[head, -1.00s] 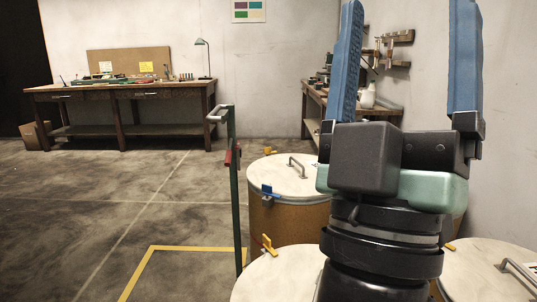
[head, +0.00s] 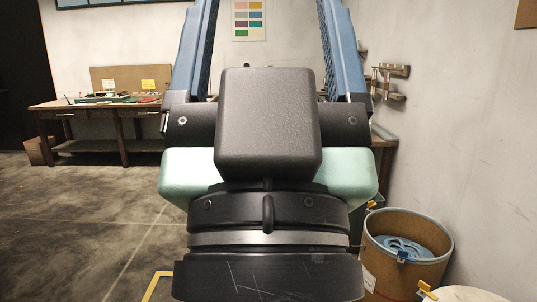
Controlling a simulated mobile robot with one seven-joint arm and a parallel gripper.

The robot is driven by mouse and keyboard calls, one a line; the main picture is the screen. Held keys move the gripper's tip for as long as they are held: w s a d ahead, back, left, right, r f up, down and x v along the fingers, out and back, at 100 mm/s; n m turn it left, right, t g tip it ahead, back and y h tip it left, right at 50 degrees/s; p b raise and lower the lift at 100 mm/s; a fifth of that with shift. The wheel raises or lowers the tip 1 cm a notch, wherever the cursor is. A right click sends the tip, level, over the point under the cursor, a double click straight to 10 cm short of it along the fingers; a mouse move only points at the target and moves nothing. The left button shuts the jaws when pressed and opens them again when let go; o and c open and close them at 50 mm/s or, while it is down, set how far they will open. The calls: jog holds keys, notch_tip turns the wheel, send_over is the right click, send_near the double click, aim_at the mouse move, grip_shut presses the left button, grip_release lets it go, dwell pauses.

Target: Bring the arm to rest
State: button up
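My gripper (head: 266,25) fills the middle of the head view and points up. Its two blue fingers stand wide apart, with bare wall and part of a colour chart showing between them. The fingertips are cut off by the top edge of the picture. I see nothing held in the visible part of the gap. The dark housing, the pale green body and the black wrist below are mine, and they hide much of the floor and the area behind.
An open drum (head: 380,262) with blue ring-shaped items (head: 405,248) inside stands at the lower right, close to my wrist in the picture. A pale lid (head: 470,294) shows at the bottom right. A workbench (head: 85,108) stands at the back left. The left floor (head: 80,215) is clear.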

notch_tip(320, 180, up, 19)
jog(key=p, duration=1.6)
jog(key=shift+f, duration=0.15)
